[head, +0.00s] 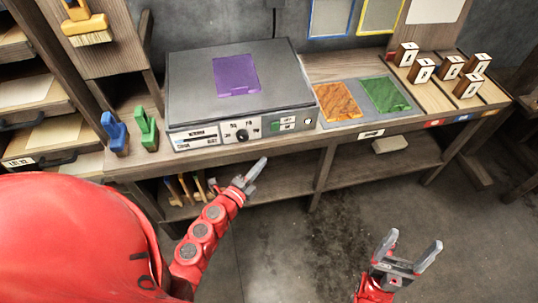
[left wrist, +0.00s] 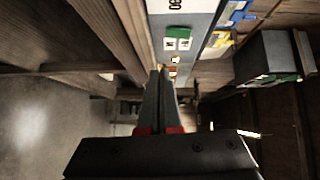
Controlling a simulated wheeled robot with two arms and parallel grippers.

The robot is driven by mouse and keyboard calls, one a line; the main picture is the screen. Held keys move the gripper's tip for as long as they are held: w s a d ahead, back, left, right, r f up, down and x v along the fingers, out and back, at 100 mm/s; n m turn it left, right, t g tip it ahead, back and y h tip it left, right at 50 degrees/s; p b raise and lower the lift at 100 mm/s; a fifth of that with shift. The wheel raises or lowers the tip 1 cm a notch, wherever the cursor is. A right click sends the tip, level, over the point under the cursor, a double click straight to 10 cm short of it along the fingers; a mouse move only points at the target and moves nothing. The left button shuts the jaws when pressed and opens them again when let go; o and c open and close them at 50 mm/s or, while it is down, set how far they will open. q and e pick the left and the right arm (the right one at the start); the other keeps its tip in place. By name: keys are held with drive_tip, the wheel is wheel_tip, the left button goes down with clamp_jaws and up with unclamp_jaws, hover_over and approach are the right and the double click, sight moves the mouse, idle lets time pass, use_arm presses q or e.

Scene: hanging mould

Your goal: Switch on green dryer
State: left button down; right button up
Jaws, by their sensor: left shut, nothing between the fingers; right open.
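A grey box-shaped dryer (head: 200,85) sits on the wooden bench, with a purple sheet (head: 237,76) on top. Its front panel has a dark knob (head: 242,136), small labels and a green-marked switch area (head: 284,124) at the right. In the left wrist view the dryer's front (left wrist: 187,12) shows green-and-white switches (left wrist: 178,39) just beyond the fingertips. My left gripper (head: 262,163) is shut and empty, in front of and below the panel, apart from it in the head view. It also shows in the left wrist view (left wrist: 158,75). My right gripper (head: 413,242) is open and empty over the floor.
Orange (head: 339,101) and green (head: 386,95) sheets lie right of the dryer. Several numbered blocks (head: 421,70) stand at the bench's right. Blue (head: 115,133) and green (head: 146,129) clamp-like items stand left. The bench edge overhangs a lower shelf (head: 370,168).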

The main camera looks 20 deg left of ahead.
use_arm(q)
drive_tip(key=shift+d+v, duration=0.2)
drive_tip(key=shift+v, duration=0.9)
